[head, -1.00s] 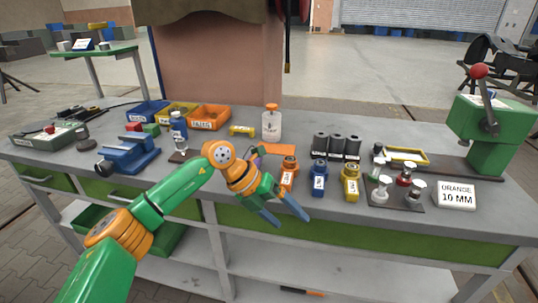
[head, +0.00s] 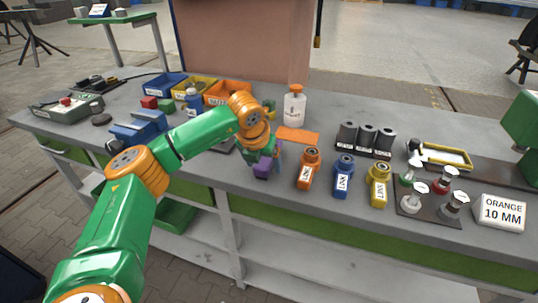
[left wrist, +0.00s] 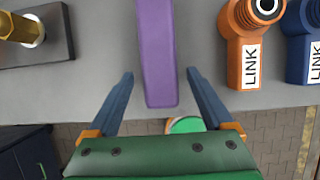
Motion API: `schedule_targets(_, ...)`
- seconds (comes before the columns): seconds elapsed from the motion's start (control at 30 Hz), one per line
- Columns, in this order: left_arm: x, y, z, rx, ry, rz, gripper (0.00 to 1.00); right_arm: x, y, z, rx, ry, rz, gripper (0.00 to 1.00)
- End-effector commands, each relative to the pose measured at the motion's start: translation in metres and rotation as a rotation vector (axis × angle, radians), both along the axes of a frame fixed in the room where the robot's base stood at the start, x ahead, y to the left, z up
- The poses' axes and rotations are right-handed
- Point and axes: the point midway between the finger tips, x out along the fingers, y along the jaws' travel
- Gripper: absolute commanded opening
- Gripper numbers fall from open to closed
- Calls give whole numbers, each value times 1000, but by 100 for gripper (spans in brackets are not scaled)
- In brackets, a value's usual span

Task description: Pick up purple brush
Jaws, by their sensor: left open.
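The purple brush (head: 263,168) shows in the head view as a small purple piece at the bench's front edge, partly hidden by my left gripper. In the left wrist view, the long purple part of the brush (left wrist: 157,50) runs down the middle. My left gripper (left wrist: 159,73) is open and empty, with one blue finger on each side of the brush's near end. Both fingers look apart from the brush; their height above it is hard to tell. My right gripper is not in view.
An orange link part (head: 308,168), a blue one (head: 343,176) and a yellow one (head: 378,185) stand just right of the gripper. A blue vise (head: 140,128) is to the left.

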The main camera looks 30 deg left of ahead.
Motion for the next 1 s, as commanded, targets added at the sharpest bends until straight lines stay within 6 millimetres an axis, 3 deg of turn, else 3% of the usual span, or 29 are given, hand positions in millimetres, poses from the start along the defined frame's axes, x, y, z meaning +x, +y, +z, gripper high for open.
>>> schedule_targets(0.17, 0, 0, -1, -1, 0, 0, 82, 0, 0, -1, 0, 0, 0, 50)
schedule_targets(0.47, 0, 0, 0, -1, 0, 0, 1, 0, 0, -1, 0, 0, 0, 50)
schedule_targets(0.83, 1, 0, 5, -2, -2, 0, 0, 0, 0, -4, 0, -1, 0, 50)
schedule_targets(1.0, -4, -4, 36, -2, -7, -4, 0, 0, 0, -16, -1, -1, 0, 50)
